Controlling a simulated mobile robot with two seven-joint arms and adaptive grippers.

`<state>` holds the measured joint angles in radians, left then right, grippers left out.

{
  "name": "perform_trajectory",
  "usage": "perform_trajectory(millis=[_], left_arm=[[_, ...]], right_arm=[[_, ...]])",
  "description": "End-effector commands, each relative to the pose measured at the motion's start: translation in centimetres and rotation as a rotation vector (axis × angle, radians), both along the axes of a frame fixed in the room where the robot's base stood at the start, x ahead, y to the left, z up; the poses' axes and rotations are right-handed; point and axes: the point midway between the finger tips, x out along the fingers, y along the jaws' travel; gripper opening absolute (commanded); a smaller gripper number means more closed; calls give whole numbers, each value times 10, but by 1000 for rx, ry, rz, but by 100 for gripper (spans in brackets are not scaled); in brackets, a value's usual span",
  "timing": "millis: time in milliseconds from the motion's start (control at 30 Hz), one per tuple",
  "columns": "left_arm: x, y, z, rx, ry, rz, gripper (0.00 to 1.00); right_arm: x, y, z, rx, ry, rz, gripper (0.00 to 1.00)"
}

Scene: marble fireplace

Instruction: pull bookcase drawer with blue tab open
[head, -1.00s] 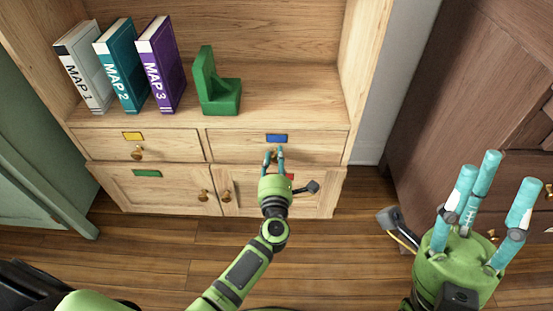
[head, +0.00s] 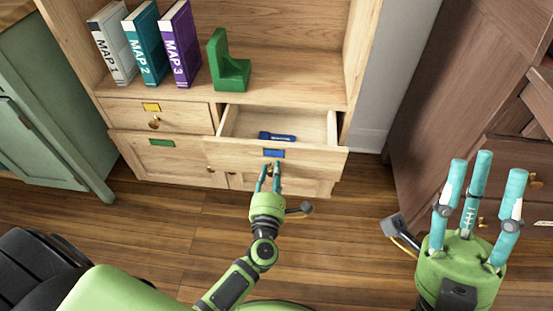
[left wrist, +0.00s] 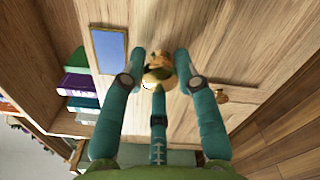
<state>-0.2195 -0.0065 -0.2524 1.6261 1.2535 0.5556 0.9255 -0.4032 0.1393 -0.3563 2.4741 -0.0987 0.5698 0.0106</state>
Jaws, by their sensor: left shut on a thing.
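The bookcase drawer with the blue tab (head: 273,153) is pulled well out, and its wooden front (head: 315,158) stands forward of the bookcase. My left gripper (head: 268,180) is at the drawer front, just below the blue tab. In the left wrist view, its teal fingers are closed around the drawer's brass knob (left wrist: 158,72), and the blue tab (left wrist: 109,50) shows beside them. A dark blue object (head: 277,137) lies inside the drawer. My right gripper (head: 480,185) is raised at the right with its fingers spread and empty.
The yellow-tab drawer (head: 180,117) beside it is shut. Below is a green-tab cupboard door (head: 165,158). Map books (head: 145,50) and a green bookend (head: 228,65) stand on the shelf. A green cabinet (head: 40,110) is at left, a brown one (head: 440,80) at right. Floor in front is clear.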

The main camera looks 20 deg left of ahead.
Motion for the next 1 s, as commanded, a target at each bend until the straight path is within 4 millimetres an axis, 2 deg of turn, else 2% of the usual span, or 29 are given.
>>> perform_trajectory(millis=[100,300,733,767,800,1000], left_arm=[[-17,-7,0,-3,3,-5,0],[-31,-11,0,-4,1,-5,0],[-34,-12,0,-4,0,-5,0],[-34,-12,0,-4,0,-5,43],[-34,-12,0,-4,0,-5,55],[-34,-11,0,-3,0,-3,55]], right_arm=[[2,2,2,-6,14,2,40],[3,4,1,-11,27,4,40],[3,4,-2,-20,40,5,40],[3,4,-2,-19,39,5,40],[3,4,-2,-19,39,5,40],[3,3,-2,-20,36,2,40]])
